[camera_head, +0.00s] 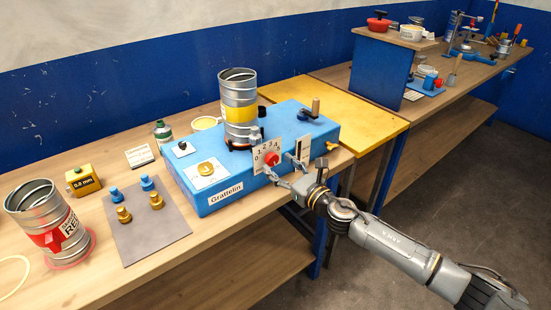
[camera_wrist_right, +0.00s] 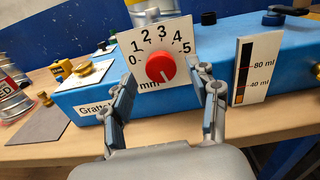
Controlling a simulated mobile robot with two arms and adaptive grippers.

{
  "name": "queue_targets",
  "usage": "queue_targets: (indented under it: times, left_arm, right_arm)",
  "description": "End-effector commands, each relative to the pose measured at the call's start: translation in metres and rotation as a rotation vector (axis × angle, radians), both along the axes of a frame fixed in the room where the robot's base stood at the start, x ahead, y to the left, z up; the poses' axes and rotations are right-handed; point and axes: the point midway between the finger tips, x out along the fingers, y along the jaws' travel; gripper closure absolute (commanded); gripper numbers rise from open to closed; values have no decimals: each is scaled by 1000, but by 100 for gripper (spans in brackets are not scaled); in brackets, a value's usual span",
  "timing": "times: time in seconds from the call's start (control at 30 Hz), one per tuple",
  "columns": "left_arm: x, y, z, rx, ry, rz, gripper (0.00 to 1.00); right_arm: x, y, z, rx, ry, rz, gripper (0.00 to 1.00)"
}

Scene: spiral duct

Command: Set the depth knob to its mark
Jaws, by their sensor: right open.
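The red depth knob (camera_head: 271,159) sits on a white dial plate (camera_wrist_right: 136,45) on the front of the blue machine (camera_head: 219,194) labelled "Grattelin". In the right wrist view the knob (camera_wrist_right: 160,67) is in the middle, with a scale from 0 to 5 and "mm" around it. A pale line shows on the knob's lower part; which figure it indicates I cannot tell. My right gripper (camera_wrist_right: 165,82) is open in front of the dial, its fingers at either side of the knob with gaps visible. In the head view this gripper (camera_head: 280,168) reaches from the right. My left gripper is out of view.
A vertical gauge (camera_wrist_right: 243,70) marked 80 and 40 ml stands right of the dial. A metal duct (camera_head: 239,108) stands upright on the machine. A grey mat (camera_head: 149,228) with brass and blue fittings and another duct (camera_head: 47,222) are at the left.

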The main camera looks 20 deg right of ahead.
Motion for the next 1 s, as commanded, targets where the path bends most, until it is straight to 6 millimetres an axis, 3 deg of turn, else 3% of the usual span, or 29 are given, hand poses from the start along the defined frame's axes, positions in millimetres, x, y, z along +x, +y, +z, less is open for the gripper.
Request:
queue_targets:
  times: [0.2,0.53,0.8,1.0]
  left_arm:
    - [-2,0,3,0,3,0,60]
    - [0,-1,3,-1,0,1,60]
    - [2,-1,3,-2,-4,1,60]
    - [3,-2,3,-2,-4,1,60]
  right_arm:
    - [21,7,0,2,0,-1,40]
    - [24,8,-1,1,0,0,40]
    - [24,8,0,1,0,0,93]
    - [24,8,0,8,3,-1,95]
